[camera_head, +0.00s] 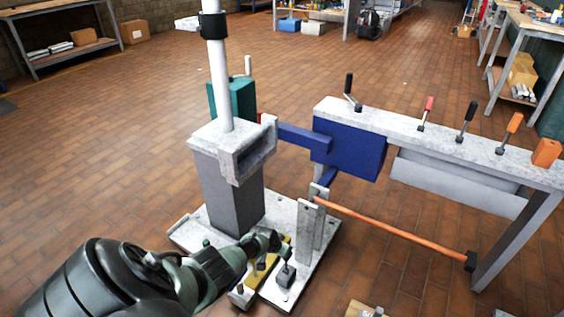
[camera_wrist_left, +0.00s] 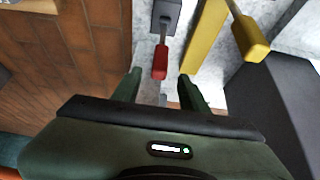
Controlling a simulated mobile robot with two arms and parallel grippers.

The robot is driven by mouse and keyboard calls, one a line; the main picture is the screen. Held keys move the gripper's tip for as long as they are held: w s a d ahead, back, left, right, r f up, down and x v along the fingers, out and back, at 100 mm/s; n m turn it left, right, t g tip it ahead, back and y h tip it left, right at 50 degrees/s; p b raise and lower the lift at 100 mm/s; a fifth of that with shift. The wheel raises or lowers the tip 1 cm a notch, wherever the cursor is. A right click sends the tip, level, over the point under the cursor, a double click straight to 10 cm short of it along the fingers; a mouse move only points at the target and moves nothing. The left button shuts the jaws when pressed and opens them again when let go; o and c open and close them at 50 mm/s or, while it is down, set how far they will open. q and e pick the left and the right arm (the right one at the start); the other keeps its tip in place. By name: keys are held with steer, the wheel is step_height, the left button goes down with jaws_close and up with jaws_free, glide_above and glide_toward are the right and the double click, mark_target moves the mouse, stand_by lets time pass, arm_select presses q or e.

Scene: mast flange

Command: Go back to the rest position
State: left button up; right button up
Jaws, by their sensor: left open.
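My left arm comes in from the lower left in the head view. My left gripper (camera_head: 268,242) is low over the front of the pale base plate (camera_head: 190,235), beside the yellow bar (camera_head: 262,268). In the left wrist view the two fingers of this gripper (camera_wrist_left: 158,88) stand apart with nothing held between them. A red-tipped lever (camera_wrist_left: 160,62) on a grey block (camera_wrist_left: 167,14) lies just ahead of the gap. I cannot tell whether a finger touches it. A yellow bar (camera_wrist_left: 206,36) and a yellow-tipped handle (camera_wrist_left: 250,38) are to the right. My right gripper is not in view.
A grey pedestal (camera_head: 225,185) with a white mast (camera_head: 219,80) rises behind the gripper. To the right stand upright plates (camera_head: 308,225), an orange rod (camera_head: 395,230) and a bench (camera_head: 400,125) with several handled tools. Open tiled floor (camera_head: 110,130) lies to the left.

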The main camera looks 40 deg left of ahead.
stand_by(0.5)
